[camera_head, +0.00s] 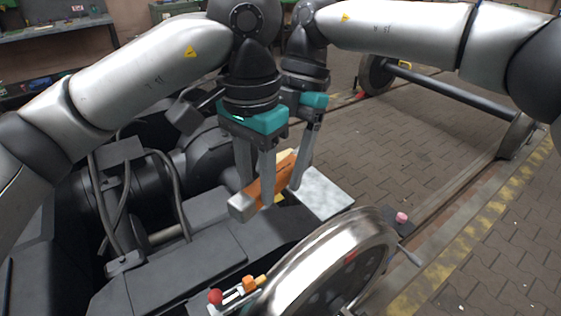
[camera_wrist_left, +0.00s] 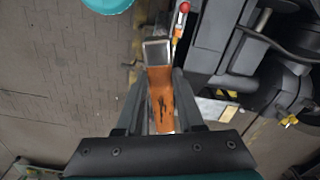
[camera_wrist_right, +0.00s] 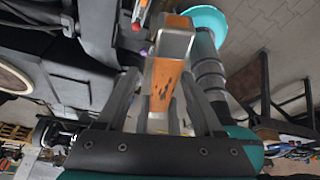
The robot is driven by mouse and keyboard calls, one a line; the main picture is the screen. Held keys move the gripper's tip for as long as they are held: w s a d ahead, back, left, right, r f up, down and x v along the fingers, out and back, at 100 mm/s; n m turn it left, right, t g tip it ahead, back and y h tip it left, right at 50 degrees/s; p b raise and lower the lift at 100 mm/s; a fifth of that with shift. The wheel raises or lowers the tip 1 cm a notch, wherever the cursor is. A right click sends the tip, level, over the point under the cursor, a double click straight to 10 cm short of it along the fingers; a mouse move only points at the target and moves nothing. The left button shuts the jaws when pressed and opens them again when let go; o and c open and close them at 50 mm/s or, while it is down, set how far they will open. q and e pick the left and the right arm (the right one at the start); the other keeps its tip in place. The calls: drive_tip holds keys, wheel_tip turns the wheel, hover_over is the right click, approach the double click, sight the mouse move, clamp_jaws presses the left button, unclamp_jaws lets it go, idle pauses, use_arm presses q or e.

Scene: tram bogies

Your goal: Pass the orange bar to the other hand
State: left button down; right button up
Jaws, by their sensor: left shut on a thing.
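The orange bar (camera_head: 267,185) has a grey block end and is held in the air above dark machinery. My left gripper (camera_head: 256,200) is shut on it near the grey end. In the left wrist view the bar (camera_wrist_left: 161,95) runs between the fingers (camera_wrist_left: 158,85). My right gripper (camera_head: 292,182) is at the bar's farther part, its other finger mostly hidden in the head view. In the right wrist view the bar (camera_wrist_right: 163,88) lies between the spread right fingers (camera_wrist_right: 160,75), with a gap on the left side.
A large metal wheel (camera_head: 330,265) stands below and in front. A pale plate (camera_head: 325,192) lies below the grippers. A red knob (camera_head: 215,296) is at the front, and a wheelset axle (camera_head: 450,92) lies at the back right. The paved floor at right is mostly clear.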

use_arm(q)
drive_tip(key=shift+s+d, duration=0.1)
drive_tip(key=shift+d, duration=0.05)
use_arm(e)
clamp_jaws()
use_arm(q)
drive_tip(key=shift+c, duration=2.2)
unclamp_jaws()
